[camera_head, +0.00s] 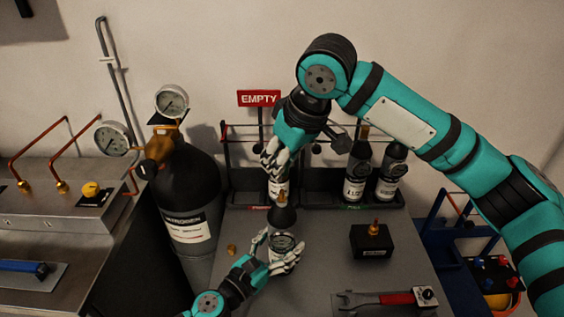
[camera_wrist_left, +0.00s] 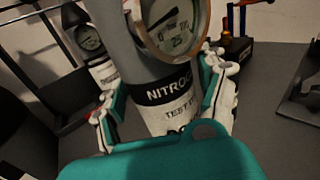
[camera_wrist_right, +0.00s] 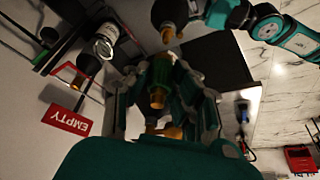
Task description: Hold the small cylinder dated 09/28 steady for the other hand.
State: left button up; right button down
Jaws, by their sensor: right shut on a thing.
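A small dark cylinder (camera_head: 283,218) with a brass valve stands upright at the front middle of the table. In the left wrist view its gauge (camera_wrist_left: 172,22) and white label (camera_wrist_left: 172,108) reading NITROGEN TEST show; no date is readable. My right gripper (camera_head: 272,165) is above and behind the valve. In the right wrist view it is shut on a green and brass fitting (camera_wrist_right: 159,78), apart from the valve (camera_wrist_right: 168,32).
Two more cylinders (camera_head: 356,177) (camera_head: 392,175) stand to the right. A black block (camera_head: 371,242), a red-handled tool (camera_head: 385,300) and a large nitrogen cylinder (camera_head: 187,190) are nearby.

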pick_arm(q)
jog(key=shift+o, duration=0.7)
jog(key=v, duration=1.2)
jog(key=shift+r, duration=0.15)
pick_arm(e)
notch_tip(320, 180, up, 7)
jog(key=p, duration=0.6)
jog(key=shift+f+p, duration=0.1)
jog(key=shift+p, duration=0.3)
pick_arm(q)
notch_tip(320, 180, up, 7)
pick_arm(e)
jog(key=shift+f, duration=0.1)
